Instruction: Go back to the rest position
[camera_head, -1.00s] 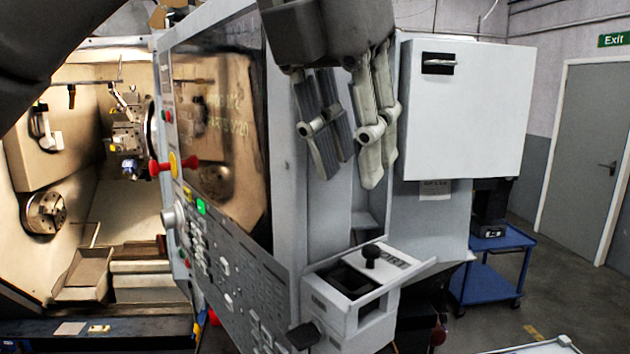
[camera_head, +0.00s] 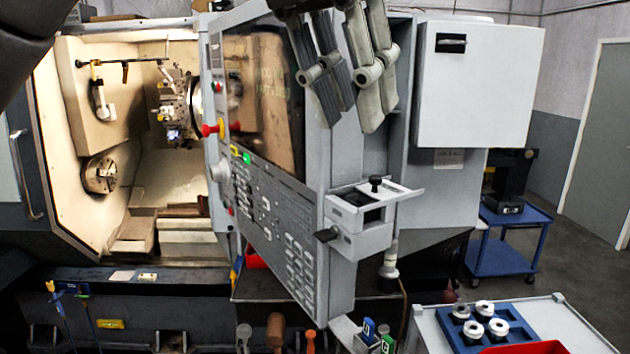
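My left gripper (camera_head: 350,112) hangs down at the top of the view, in front of the lathe's control panel side. Its two fingers stand apart with an empty gap between them. The tips touch nothing that I can see. The gripper's upper part is cut off by the top edge. My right gripper is not in view.
The lathe stands open at left, with its chuck (camera_head: 101,175) and turret (camera_head: 175,105) showing. Its control panel (camera_head: 275,225) juts toward me, with a small open drawer box (camera_head: 360,240) beside it. A cart with a blue tray (camera_head: 460,338) of several round parts is at lower right. A blue trolley (camera_head: 500,258) stands behind.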

